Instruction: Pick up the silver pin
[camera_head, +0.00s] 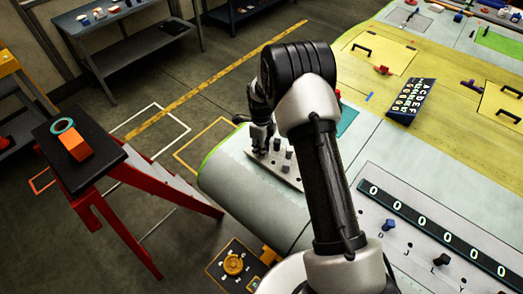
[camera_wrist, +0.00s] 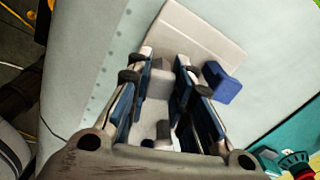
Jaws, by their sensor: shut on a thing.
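My gripper (camera_head: 262,150) is down at a pale plate (camera_head: 292,183) on the near left end of the wing in the head view. In the wrist view my gripper (camera_wrist: 160,72) has its two dark blue fingers shut on a silver-grey piece, the silver pin (camera_wrist: 157,86). Its lower end is hard to make out. The plate (camera_wrist: 190,32) also shows beyond the fingertips in the wrist view. I cannot tell whether the pin touches the plate.
A blue block (camera_wrist: 222,83) stands just right of the fingers in the wrist view. Several dark grey pegs (camera_head: 287,168) stand on the plate near my gripper. A red stepladder (camera_head: 95,185) with an orange block (camera_head: 76,147) and a teal ring (camera_head: 62,126) is at the left.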

